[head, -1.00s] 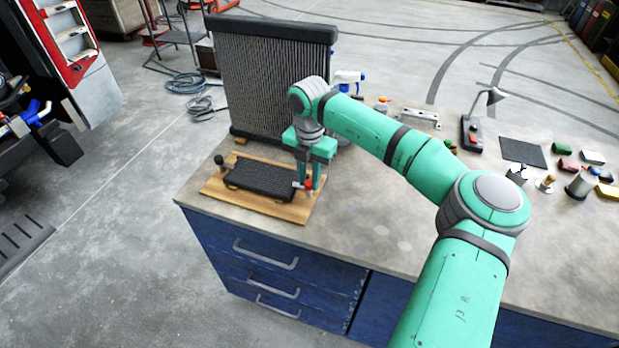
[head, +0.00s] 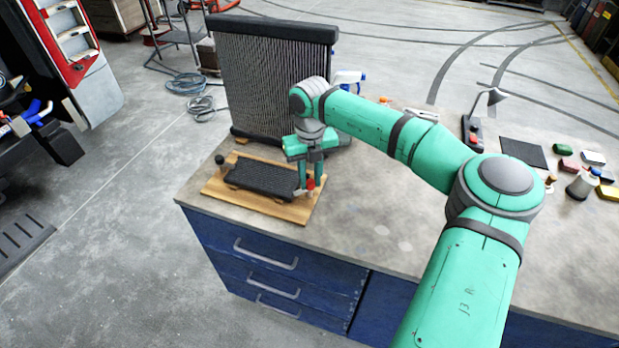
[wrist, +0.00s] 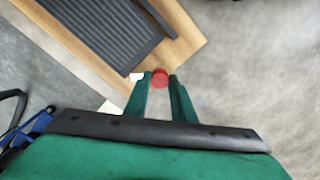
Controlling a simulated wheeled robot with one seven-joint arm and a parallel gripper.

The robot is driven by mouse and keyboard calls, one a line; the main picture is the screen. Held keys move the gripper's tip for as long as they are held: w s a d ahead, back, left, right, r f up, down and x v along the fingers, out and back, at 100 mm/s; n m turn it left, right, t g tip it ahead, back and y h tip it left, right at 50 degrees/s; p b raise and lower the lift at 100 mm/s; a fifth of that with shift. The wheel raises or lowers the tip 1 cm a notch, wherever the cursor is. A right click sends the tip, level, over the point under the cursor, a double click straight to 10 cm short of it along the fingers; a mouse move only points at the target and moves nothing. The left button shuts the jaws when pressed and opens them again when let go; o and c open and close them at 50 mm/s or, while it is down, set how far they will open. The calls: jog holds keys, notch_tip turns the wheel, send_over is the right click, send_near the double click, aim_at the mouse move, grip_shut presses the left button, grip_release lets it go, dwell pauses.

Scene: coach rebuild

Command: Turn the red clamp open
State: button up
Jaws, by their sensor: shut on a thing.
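The red clamp (head: 310,184) sits at the right end of a black ribbed block on a wooden board (head: 288,211). Its red knob (wrist: 159,78) shows between the fingertips in the wrist view, with a small pale part beside it on the left. My gripper (head: 305,186) reaches down from above and is shut on the red clamp. The black ribbed block (head: 262,178) lies flat on the board. A dark round knob (head: 219,160) stands at the board's far left corner.
A tall dark radiator (head: 272,80) stands right behind the board. The workbench top (head: 400,235) is clear to the right of the board. A lamp (head: 474,125), a black mat (head: 522,151) and several small items lie farther right. My arm spans above the bench.

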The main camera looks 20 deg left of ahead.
aim_at(310, 182)
jog(key=n, duration=0.3)
jog(key=shift+w+r+n, duration=0.1)
jog(key=shift+w+n, duration=0.1)
jog(key=shift+n, duration=0.1)
jog(key=n, duration=0.4)
jog(key=shift+s, duration=0.15)
jog(key=shift+n, duration=0.3)
jog(key=o, duration=0.8)
jog(key=shift+o, duration=1.3)
jog(key=shift+a, duration=0.1)
jog(key=shift+r, duration=0.15)
notch_tip(310, 182, up, 10)
jog(key=shift+r, duration=0.2)
